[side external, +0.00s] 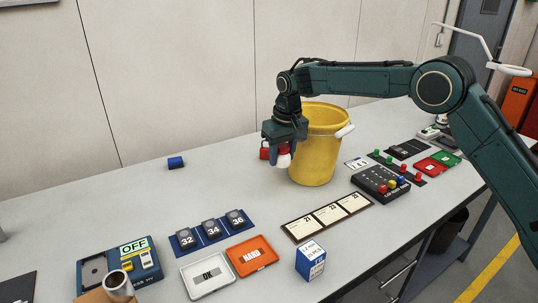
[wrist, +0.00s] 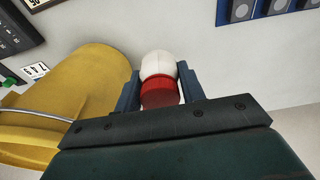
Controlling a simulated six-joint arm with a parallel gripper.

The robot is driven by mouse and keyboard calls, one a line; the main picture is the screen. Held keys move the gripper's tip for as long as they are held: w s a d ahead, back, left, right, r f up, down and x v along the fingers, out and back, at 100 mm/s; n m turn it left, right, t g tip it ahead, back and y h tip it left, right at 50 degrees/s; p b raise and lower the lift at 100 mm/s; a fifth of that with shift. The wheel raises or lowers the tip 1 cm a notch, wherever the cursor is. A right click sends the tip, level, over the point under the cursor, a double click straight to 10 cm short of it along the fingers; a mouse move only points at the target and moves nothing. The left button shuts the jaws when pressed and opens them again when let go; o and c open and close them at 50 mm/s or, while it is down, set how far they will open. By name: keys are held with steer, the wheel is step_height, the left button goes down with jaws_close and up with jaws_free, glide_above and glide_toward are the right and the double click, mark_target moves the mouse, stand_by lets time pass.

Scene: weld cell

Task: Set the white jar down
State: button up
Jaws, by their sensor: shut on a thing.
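The white jar (side external: 284,161) has a red lid and is between the fingers of my gripper (side external: 278,153), left of the yellow bucket. In the wrist view the jar (wrist: 158,64) shows its white body beyond the red lid, with a dark blue finger on each side. My gripper (wrist: 160,90) is shut on it. The jar hangs lid up, white end down. I cannot tell whether its bottom touches the table (side external: 225,185).
The yellow bucket (side external: 317,160) stands close on the right, its handle (side external: 345,131) sticking out. A red thing (side external: 264,151) shows beside my fingers, partly hidden. A blue block (side external: 175,162) lies to the left. Numbered blue tiles (side external: 211,230) lie in front. Table between is bare.

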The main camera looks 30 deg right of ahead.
glide_above(280, 199)
step_height(280, 199, down, 8)
steer(key=shift+s+r, duration=0.1)
steer(key=shift+s, duration=0.05)
steer(key=shift+f, duration=2.2)
steer(key=shift+f, duration=0.15)
steer(key=o, duration=1)
steer(key=r, duration=0.4)
steer(key=s+r, duration=0.1)
steer(key=r, duration=0.6)
steer(key=shift+s+r, duration=0.4)
steer(key=shift+r, duration=0.25)
